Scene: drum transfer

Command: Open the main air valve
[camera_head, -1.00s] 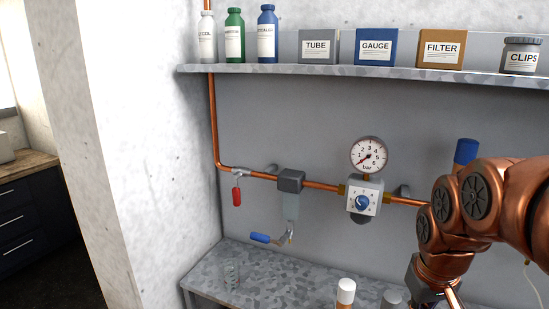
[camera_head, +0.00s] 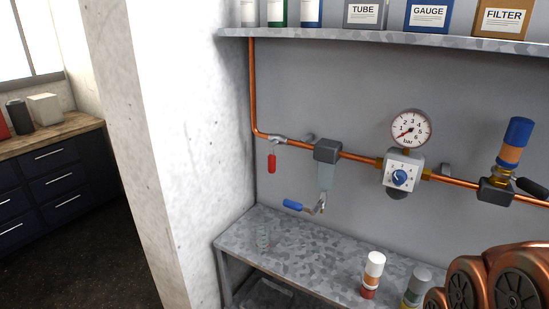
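A valve (camera_head: 278,139) with a red handle (camera_head: 272,162) sits at the left end of the horizontal copper pipe, near the wall corner. The red handle hangs straight down, across the pipe's line. No label on it is readable, so I cannot tell by name that it is the main air valve. The pressure gauge (camera_head: 411,128) has its needle at the low end of the scale. My gripper is not in view; only copper-coloured links of my arm show at the bottom right, well apart from the red handle.
A filter unit (camera_head: 327,152) with a blue lever (camera_head: 293,204) below, a regulator (camera_head: 402,172) and a blue-topped cylinder (camera_head: 517,140) line the pipe. A loaded shelf (camera_head: 370,37) is above. The space before the red handle looks clear.

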